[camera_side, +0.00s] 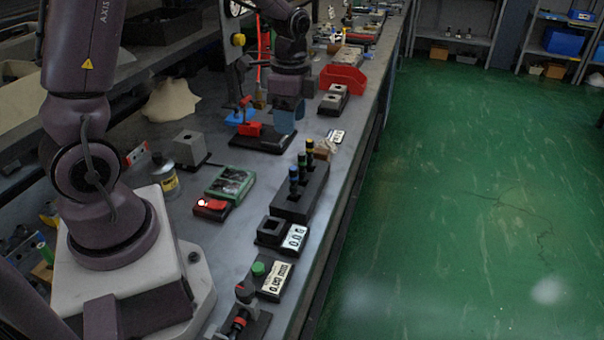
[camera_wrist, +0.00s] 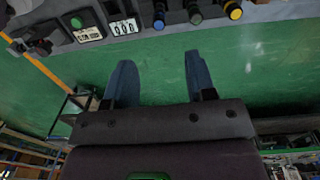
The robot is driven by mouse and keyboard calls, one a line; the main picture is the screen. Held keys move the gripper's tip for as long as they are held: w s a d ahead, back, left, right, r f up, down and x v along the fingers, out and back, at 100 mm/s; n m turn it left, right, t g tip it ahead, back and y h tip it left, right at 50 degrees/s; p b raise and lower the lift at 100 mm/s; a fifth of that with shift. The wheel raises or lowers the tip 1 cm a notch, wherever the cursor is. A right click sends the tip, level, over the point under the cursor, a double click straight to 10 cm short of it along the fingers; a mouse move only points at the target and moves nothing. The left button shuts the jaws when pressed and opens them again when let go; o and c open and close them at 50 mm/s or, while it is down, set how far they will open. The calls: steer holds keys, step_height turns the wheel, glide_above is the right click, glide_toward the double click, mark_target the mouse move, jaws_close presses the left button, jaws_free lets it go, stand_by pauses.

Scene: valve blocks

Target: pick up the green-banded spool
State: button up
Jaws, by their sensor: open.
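The green-banded spool (camera_side: 302,161) stands upright in the middle of a dark block (camera_side: 305,198), between a blue-banded spool (camera_side: 293,178) and a yellow-banded one (camera_side: 310,147). My gripper (camera_side: 286,120) is beyond the block in the side view, apart from the spools. In the wrist view its two blue fingers (camera_wrist: 158,62) are spread with nothing between them. The lower parts of the spools are hidden in the block.
Nearer the side camera are a display block (camera_side: 294,238) and a green-button unit (camera_side: 270,278). A green-edged tray (camera_side: 229,184) and a red device (camera_side: 211,208) lie left of the spool block. A red bin (camera_side: 343,79) stands farther back. The bench edge drops to the green floor on the right.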

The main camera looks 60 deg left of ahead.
mark_target(302, 165)
steer(key=w+f+m, duration=0.1)
steer(key=m, duration=0.1)
steer(key=w+a+m, duration=0.1)
steer(key=m, duration=0.2)
steer(key=w+a+f+m, duration=0.1)
steer(key=w+m, duration=0.1)
steer(key=shift+a+f+m, duration=0.25)
steer(key=shift+f+m, duration=0.05)
steer(key=shift+m, duration=0.1)
steer(key=shift+w+r+m, duration=0.2)
steer(key=shift+w+m, duration=0.1)
steer(key=shift+m, duration=0.5)
steer(key=shift+f+m, duration=0.1)
steer(key=shift+m, duration=0.7)
step_height(302, 165, down, 7)
steer(key=shift+s+f, duration=0.1)
steer(key=shift+f, duration=0.05)
steer(key=shift+s+a+f, duration=0.1)
steer(key=shift+a+f, duration=0.05)
steer(key=shift+f, duration=1.25)
steer(key=shift+s+a+f, duration=0.1)
steer(key=shift+f, duration=1.25)
jaws_close()
